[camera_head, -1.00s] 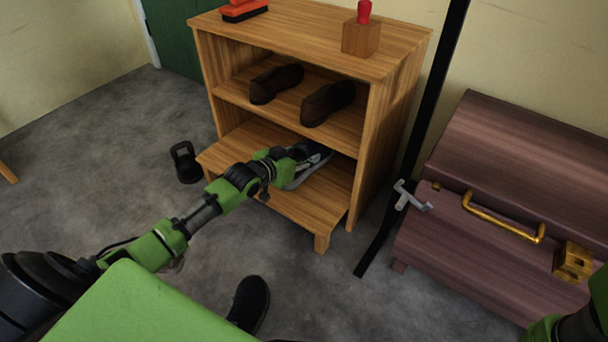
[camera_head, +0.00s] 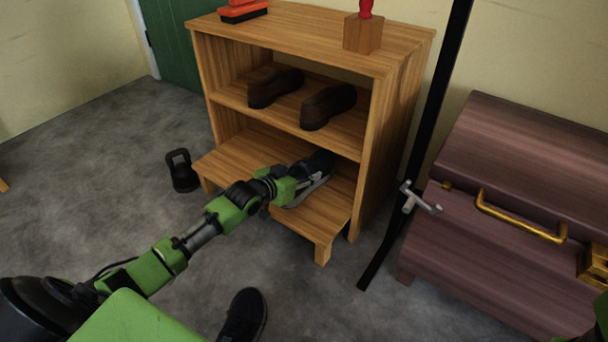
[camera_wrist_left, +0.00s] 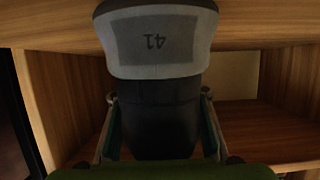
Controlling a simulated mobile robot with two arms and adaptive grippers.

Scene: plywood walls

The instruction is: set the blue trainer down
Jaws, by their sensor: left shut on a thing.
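The trainer (camera_head: 319,163) is dark, with a pale grey sole, and is at the lower shelf board of the wooden rack. Its blue colour is hard to make out. My left gripper (camera_head: 298,181) is shut on it from the front left. My right gripper is out of view; only a bit of my right arm shows at the lower right edge.
The rack (camera_head: 391,130) holds brown shoes (camera_head: 328,106) on its middle shelf. Its lower board (camera_head: 238,155) is bare to the left. A black kettlebell-like weight (camera_head: 182,171) and a dark shoe (camera_head: 243,315) are on the floor. A black post (camera_head: 437,130) and a brown chest (camera_head: 500,235) stand right.

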